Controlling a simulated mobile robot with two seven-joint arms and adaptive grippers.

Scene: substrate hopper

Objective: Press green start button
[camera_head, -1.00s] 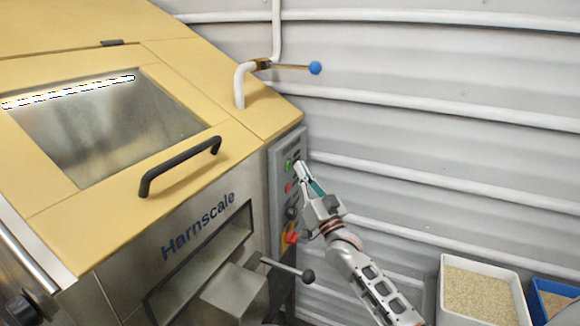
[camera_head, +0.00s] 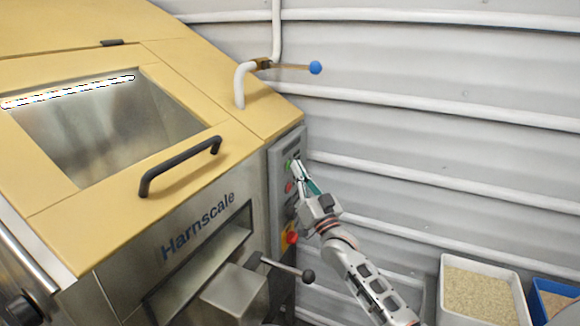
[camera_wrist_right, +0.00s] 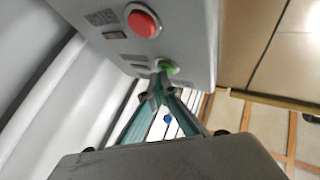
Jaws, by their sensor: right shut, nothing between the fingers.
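The green start button (camera_head: 288,165) is near the top of the grey control panel (camera_head: 282,149) on the side of the hopper. In the right wrist view the green button (camera_wrist_right: 168,68) shows just beyond the fingertips, partly hidden by them. My right gripper (camera_head: 296,165) is shut and empty, its tips at or very close to the button. I cannot tell whether they touch it. In the right wrist view the closed fingertips (camera_wrist_right: 160,80) overlap the button's lower left edge. My left gripper is not in view.
A red button (camera_wrist_right: 143,22) sits beside the green one, below it on the panel. A red and yellow switch (camera_head: 290,238) and a black-knobbed lever (camera_head: 307,276) are lower. Bins of grain (camera_head: 443,290) stand at bottom right. Space before the ribbed wall is open.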

